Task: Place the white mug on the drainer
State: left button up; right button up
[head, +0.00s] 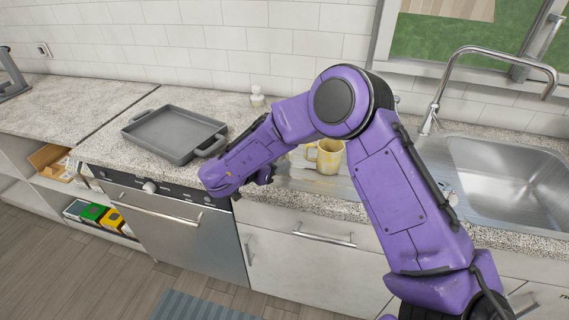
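My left gripper is out of view.
A small white figure-like object (257,97) stands near the wall. A steel sink (510,180) with a tall faucet (432,115) is at right. The far-left counter (60,108) is mostly clear.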

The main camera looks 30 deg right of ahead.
jog(key=b+v, duration=0.1)
jog(key=v, duration=0.7)
jog(key=shift+a, duration=0.1)
